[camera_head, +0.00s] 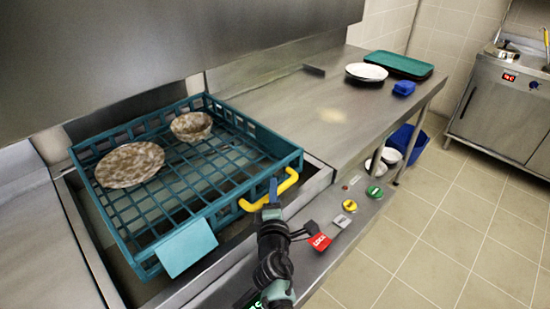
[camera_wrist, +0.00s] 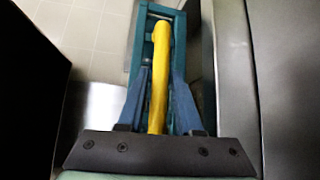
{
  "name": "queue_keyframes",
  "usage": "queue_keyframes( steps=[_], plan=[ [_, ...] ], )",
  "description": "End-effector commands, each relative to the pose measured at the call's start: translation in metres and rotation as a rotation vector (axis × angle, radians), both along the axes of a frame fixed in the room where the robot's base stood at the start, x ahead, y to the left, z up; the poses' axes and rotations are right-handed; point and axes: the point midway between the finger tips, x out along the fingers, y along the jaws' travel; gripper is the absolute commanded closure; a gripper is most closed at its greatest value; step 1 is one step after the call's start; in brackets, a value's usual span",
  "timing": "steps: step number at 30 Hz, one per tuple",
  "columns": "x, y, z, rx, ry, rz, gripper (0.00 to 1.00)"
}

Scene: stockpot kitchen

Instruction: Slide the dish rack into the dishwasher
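The teal dish rack (camera_head: 190,195) sits over the sunken metal bay at the left of the counter. It holds a mottled plate (camera_head: 130,164) and a mottled bowl (camera_head: 191,126). A yellow handle (camera_head: 288,184) is on its near right side. My gripper (camera_head: 272,190) is at this handle. In the wrist view the yellow handle (camera_wrist: 159,80) runs between the two blue fingers, which look closed on it. A light blue card (camera_head: 187,246) hangs on the rack's front. The inside of the dishwasher (camera_head: 180,45) is hidden behind its steel hood.
The counter (camera_head: 300,110) to the right of the rack is mostly clear. White plates (camera_head: 366,72), a green tray (camera_head: 398,64) and a blue item (camera_head: 404,88) stand at its far end. Buttons and a red tag (camera_head: 319,241) are on the front edge near my arm.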

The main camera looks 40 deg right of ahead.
Motion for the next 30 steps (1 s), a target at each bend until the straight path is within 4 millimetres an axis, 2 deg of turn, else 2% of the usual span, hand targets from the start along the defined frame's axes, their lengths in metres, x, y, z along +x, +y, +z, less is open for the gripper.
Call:
queue_keyframes(
  steps=[1, 3, 14, 20, 30],
  plan=[
    [0.000, 0.000, 0.000, 0.000, 0.000, 0.000, 0.55],
    [0.000, 0.000, 0.000, 0.000, 0.000, 0.000, 0.47],
    [-0.003, 0.003, 0.001, -0.001, 0.001, 0.000, 0.47],
    [-0.021, 0.020, 0.005, 0.000, 0.002, 0.002, 0.47],
    [-0.067, 0.065, 0.011, 0.000, 0.002, 0.002, 0.47]
  ],
)
